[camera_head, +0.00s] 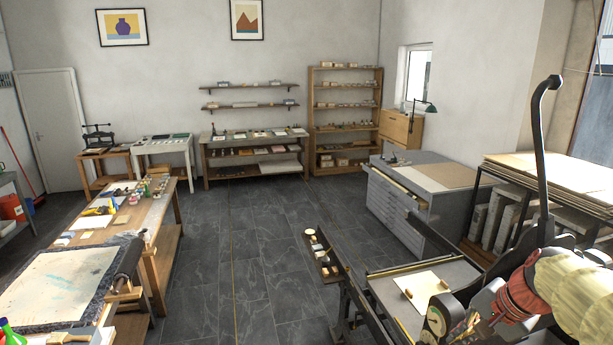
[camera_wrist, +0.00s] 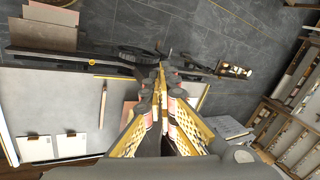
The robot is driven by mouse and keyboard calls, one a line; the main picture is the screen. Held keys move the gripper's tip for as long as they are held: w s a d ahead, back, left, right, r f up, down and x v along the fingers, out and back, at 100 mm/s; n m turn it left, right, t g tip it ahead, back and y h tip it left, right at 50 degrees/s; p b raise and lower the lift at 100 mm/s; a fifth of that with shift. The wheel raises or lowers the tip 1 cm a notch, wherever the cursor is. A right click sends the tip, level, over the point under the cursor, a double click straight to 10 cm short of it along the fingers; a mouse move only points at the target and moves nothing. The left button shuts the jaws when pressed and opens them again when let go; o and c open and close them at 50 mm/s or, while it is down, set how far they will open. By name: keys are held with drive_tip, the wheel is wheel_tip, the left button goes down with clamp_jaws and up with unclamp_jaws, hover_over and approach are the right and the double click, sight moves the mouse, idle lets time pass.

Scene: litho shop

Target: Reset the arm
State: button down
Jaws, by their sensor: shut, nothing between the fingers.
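My gripper (camera_wrist: 162,72) shows in the wrist view, pointing up the picture from the bottom middle. Its two yellow-lined fingers meet at the tips, and nothing is between them. Beyond the tips are the dark floor (camera_wrist: 215,35) and a dark bar with a black wheel (camera_wrist: 137,52). The tips look apart from these, though the exact gap is hard to judge. I cannot make out my gripper in the head view.
The wrist view shows a pale worktop (camera_wrist: 75,100) at left and wooden shelving (camera_wrist: 290,105) at right. In the head view, a press bed (camera_head: 455,272) stands at lower right, a grey drawer cabinet (camera_head: 400,205) behind it, a long wooden table (camera_head: 140,215) at left. The middle floor (camera_head: 255,230) is clear.

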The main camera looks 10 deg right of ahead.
drive_tip(key=s+a+f+n+b, duration=0.6)
drive_tip(key=a+f+b, duration=0.3)
drive_tip(key=a+f, duration=0.1)
drive_tip(key=s+a+f+n+h+b, duration=0.1)
drive_tip(key=s+a+f+n+b, duration=0.5)
drive_tip(key=a+f+b, duration=0.3)
drive_tip(key=a+n, duration=0.1)
drive_tip(key=a, duration=0.2)
drive_tip(key=shift+s+f+t, duration=0.15)
drive_tip(key=shift+f+t, duration=0.25)
drive_tip(key=c, duration=2.4)
unclamp_jaws()
